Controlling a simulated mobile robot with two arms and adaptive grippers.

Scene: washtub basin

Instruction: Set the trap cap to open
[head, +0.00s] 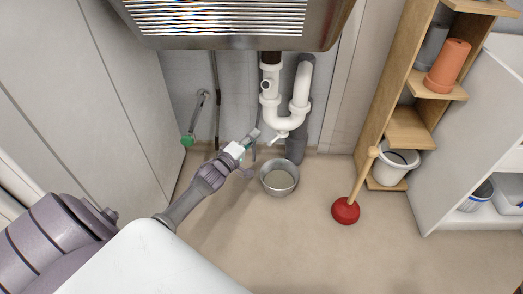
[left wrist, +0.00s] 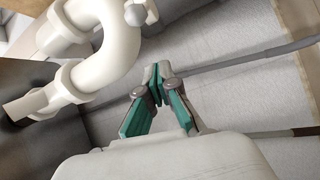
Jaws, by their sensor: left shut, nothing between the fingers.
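The white trap (head: 284,121) is a U-shaped pipe under the metal basin. A small white cap (head: 276,138) with a lever-like end sticks out at the bottom of its bend. In the left wrist view the bend fills the upper left, and a pale rounded knob (left wrist: 136,14), likely the cap, shows at the top edge. My left gripper (head: 254,136) is to the left of the cap in the head view, apart from it. In the left wrist view its green-padded fingers (left wrist: 158,86) are together and empty, with the tips below the bend. My right gripper is not in view.
A metal bucket (head: 279,178) stands on the floor below the trap. A red plunger (head: 346,210) stands to the right, its handle leaning on a wooden shelf (head: 411,125). The basin (head: 240,44) overhangs from above.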

